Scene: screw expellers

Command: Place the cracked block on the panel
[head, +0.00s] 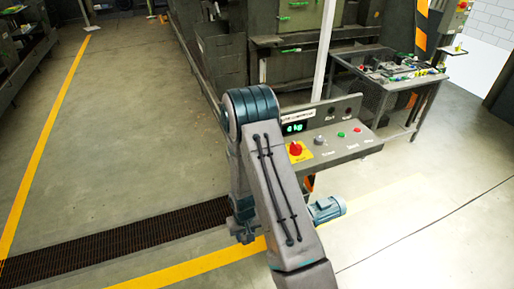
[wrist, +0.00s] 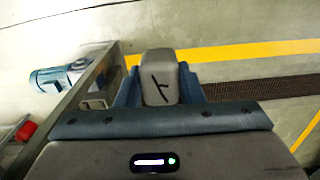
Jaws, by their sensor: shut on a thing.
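The cracked block (wrist: 158,68) is grey with a dark forked crack on its face. It is between the two blue fingers of my gripper (wrist: 160,88) in the wrist view, and the gripper is shut on it. In the head view my arm hides most of the gripper, and I cannot make out the block there. The panel (head: 345,150) is a grey sloped control board with a lit display, a red knob on yellow and several small buttons. Its edge (wrist: 78,98) shows left of the gripper in the wrist view, apart from the block.
A blue motor (head: 327,208) is on the floor below the panel. A cluttered mesh-sided table (head: 405,82) stands behind it at the right. Large dark machinery (head: 285,75) fills the back. A floor grate (head: 120,238) and yellow lines cross the open floor at left.

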